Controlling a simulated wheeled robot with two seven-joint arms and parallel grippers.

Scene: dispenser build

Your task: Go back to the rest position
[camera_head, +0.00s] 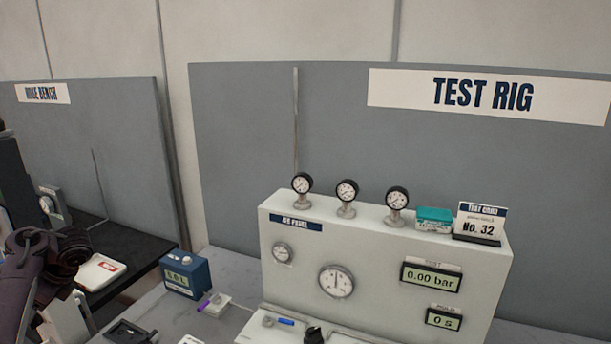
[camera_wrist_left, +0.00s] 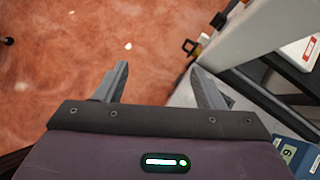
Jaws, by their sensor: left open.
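My left gripper (camera_wrist_left: 158,75) is open in the left wrist view, its two dark fingers spread with nothing between them. Reddish, speckled floor lies beyond the fingers. In the head view my left arm comes in at the lower left edge, in front of a dark bench; the fingertips cannot be made out there. My right gripper is in neither view.
A white test panel (camera_head: 380,255) with gauges stands on the grey bench at right. A blue box (camera_head: 185,277) and a small white block with a purple piece (camera_head: 213,305) stand left of it. A white-and-red item (camera_head: 100,270) lies on the black bench (camera_head: 135,255).

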